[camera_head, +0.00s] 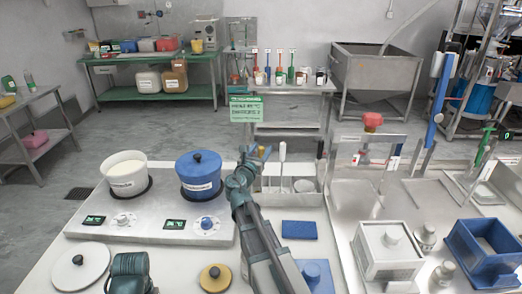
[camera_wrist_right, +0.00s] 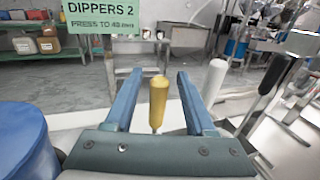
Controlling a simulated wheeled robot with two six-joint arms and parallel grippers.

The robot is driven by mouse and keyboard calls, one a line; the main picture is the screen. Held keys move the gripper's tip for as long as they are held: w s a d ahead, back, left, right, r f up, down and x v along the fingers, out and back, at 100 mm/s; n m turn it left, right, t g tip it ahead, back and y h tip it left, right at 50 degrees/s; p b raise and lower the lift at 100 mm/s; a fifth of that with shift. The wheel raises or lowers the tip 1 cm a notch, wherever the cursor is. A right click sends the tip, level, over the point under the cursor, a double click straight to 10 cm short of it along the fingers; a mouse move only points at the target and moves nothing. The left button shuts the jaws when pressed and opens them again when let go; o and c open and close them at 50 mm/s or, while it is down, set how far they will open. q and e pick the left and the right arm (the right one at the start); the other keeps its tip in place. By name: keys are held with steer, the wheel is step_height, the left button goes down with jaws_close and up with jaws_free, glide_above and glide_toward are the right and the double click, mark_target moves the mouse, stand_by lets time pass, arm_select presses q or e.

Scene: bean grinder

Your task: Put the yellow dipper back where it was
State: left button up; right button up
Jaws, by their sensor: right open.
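The yellow dipper (camera_wrist_right: 158,100) shows its upright yellow handle in the right wrist view; its lower end is hidden behind my gripper's body. My right gripper (camera_wrist_right: 158,78) is open, with one blue finger on each side of the handle and a visible gap to both. In the head view, my right gripper (camera_head: 256,154) is at the left end of a metal dipper holder (camera_head: 308,199), and the yellow handle is mostly hidden behind it. A white-handled dipper (camera_head: 282,152) stands upright in the holder, to the right of my gripper.
A green sign (camera_head: 246,108) reading "DIPPERS 2" stands behind the holder. A blue lidded pot (camera_head: 199,176) and a white open pot (camera_head: 127,174) stand to the left. A blue pad (camera_head: 299,230) lies in front. A white lidded box (camera_head: 390,255) and a blue bin (camera_head: 480,257) are at right.

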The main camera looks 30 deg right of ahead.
steer(key=v, duration=1.2)
steer(key=shift+s, duration=0.1)
